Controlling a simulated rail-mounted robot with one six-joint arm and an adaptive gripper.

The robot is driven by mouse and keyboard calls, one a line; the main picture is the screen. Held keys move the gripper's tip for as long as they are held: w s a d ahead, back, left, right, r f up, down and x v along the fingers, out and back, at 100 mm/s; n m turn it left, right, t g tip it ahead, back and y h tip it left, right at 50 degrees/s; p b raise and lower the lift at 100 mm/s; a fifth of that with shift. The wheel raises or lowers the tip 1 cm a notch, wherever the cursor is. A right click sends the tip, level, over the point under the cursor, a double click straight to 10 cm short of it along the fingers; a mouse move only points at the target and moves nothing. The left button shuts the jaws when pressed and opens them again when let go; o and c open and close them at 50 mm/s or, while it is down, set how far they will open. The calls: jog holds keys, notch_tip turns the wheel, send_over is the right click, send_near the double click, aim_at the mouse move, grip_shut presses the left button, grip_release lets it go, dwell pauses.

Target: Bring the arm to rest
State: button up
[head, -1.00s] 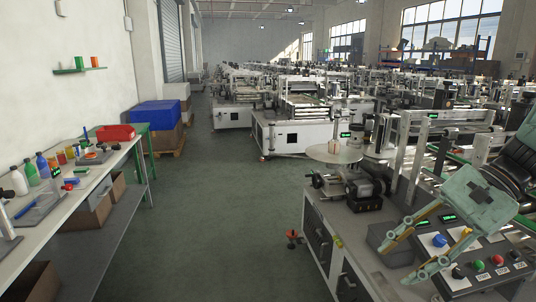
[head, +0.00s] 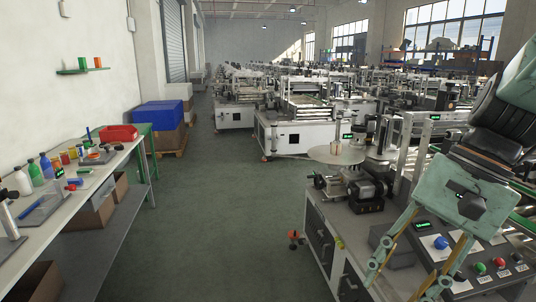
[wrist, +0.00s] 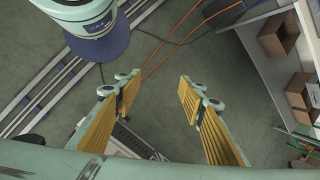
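My gripper (head: 399,284) is pale green with tan finger pads. In the head view it is at the lower right, in front of the machine's control panel (head: 477,262) in the picture, with its fingers pointing down and slightly left. In the wrist view my gripper (wrist: 158,84) is open, with a wide gap between the pads and nothing held. Green floor shows between and beyond the fingers. The fingertips appear clear of any object.
A labelling machine (head: 325,215) with buttons and a round disc (head: 336,154) stands at the right. A workbench (head: 107,168) with bottles and a red bin (head: 118,133) runs along the left. The green aisle floor (head: 220,220) between them is clear. Orange cables (wrist: 180,45) lie on the floor.

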jog(key=s+r+n+t+h+b, duration=0.3)
jog(key=s+n, duration=0.4)
jog(key=s, duration=0.4)
jog(key=shift+s+a+r+t+h, duration=0.2)
jog(key=shift+s+a+t+h, duration=0.05)
jog(key=shift+t+h, duration=0.4)
jog(key=shift+r, duration=0.1)
dwell(1.2)
jog(key=shift+r+p, duration=2.2)
jog(key=shift+p, duration=0.15)
jog(key=shift+f, duration=0.15)
notch_tip(320, 180, down, 11)
jog(key=b, duration=1.1)
notch_tip(320, 180, up, 11)
jog(key=p, duration=1.1)
